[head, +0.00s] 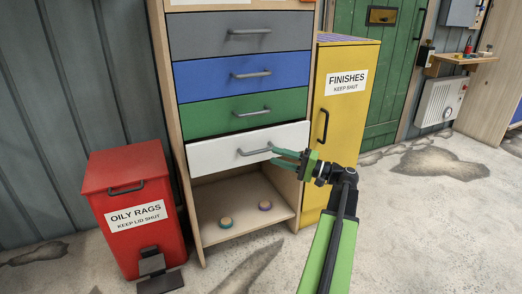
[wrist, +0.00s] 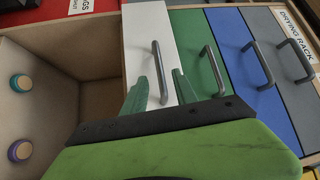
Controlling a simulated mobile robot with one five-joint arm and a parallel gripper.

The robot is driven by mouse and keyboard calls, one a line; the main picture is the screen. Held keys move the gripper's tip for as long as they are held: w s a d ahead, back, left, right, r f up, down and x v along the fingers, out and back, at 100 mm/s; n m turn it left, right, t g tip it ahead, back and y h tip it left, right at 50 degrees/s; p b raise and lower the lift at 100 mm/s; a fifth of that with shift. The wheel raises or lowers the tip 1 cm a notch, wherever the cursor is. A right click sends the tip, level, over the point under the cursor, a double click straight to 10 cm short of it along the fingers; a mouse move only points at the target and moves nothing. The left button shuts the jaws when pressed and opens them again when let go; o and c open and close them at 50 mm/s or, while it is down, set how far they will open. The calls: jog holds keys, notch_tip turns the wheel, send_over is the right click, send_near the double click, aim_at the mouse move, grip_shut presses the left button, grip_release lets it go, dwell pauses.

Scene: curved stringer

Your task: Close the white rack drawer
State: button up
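The white rack drawer (head: 225,155) is the lowest drawer of the rack. Its front stands a little forward of the drawers above, so it looks slightly open. Its grey bar handle (head: 256,151) runs across the front. My gripper (head: 274,156) is at the right end of this handle, with its green fingers pointing at the drawer front. In the wrist view, which is turned sideways, my gripper (wrist: 160,92) has its fingers apart, one on each side of the white drawer's handle (wrist: 159,70). I cannot tell whether either finger touches it.
Above are green (head: 220,118), blue (head: 215,77) and grey (head: 210,36) drawers, all looking shut. Below is an open bay (head: 210,205) with two round items. A red rag bin (head: 130,190) stands left, a yellow cabinet (head: 350,110) right. Floor at right is clear.

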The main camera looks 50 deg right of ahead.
aim_at(261, 151)
jog(key=x, duration=0.6)
jog(key=shift+w+a+p, duration=0.2)
jog(key=shift+w+p, duration=0.15)
grip_shut()
dwell(1.0)
